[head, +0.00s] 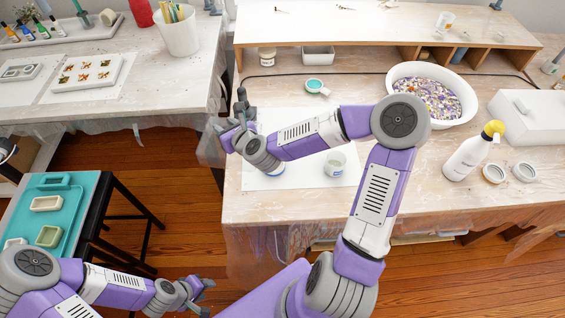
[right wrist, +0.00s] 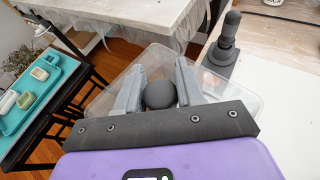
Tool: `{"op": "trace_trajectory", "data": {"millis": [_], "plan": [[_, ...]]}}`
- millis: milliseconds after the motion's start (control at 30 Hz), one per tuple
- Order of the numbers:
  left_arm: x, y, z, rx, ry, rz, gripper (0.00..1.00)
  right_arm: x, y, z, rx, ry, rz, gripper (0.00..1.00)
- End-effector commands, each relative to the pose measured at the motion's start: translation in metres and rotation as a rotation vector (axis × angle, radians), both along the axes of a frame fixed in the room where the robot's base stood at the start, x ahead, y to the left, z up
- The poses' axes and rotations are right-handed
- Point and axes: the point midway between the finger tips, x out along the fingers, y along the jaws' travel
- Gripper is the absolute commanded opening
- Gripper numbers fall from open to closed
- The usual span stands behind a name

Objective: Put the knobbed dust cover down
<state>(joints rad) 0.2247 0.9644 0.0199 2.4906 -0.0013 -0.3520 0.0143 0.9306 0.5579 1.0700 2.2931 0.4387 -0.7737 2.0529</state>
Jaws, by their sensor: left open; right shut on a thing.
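The knobbed dust cover (right wrist: 155,62) is a clear box-like cover with a round dark knob (right wrist: 159,95) on top. In the right wrist view, my right gripper (right wrist: 160,86) is shut on the knob, one finger on each side. In the head view, this gripper (head: 228,128) is at the left edge of the main worktable; the clear cover is hard to make out there. I cannot tell whether the cover touches a surface. My left gripper (head: 206,296) is open and empty, low over the wooden floor.
A dark grey upright tool (right wrist: 225,48) stands close beside the cover. A white sheet (head: 290,181) with a cup (head: 335,163) lies on the worktable (head: 410,200). A white bowl (head: 467,92) and spray bottle (head: 467,158) stand to the right. A teal tray (head: 75,190) is at left.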

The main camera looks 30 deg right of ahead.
Motion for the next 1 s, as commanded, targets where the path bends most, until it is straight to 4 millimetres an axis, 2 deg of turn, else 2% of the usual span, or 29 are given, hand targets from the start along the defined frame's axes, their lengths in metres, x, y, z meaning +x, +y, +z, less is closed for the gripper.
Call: {"op": "trace_trajectory", "data": {"millis": [33,200,433,633,900,1000], "plan": [[0.0,0.0,0.001,0.0,0.001,0.001,0.43,-0.002,-0.014,-0.005,0.01,0.003,0.01,0.05],[0.0,0.0,0.002,0.0,0.001,0.001,0.43,-0.014,-0.052,-0.014,0.021,-0.002,0.081,0.05],[0.0,0.0,0.003,0.0,0.0,0.0,0.43,-0.038,-0.093,-0.022,-0.003,-0.004,0.152,0.05],[0.0,0.0,0.001,0.0,0.0,0.0,0.43,-0.049,-0.107,-0.029,-0.018,-0.002,0.178,0.05],[0.0,0.0,-0.027,0.0,0.0,0.0,0.43,-0.05,-0.107,-0.079,-0.021,-0.002,0.182,0.05],[0.0,0.0,-0.031,0.0,0.0,0.001,0.43,-0.05,-0.108,-0.088,-0.021,-0.002,0.181,0.05]]}}
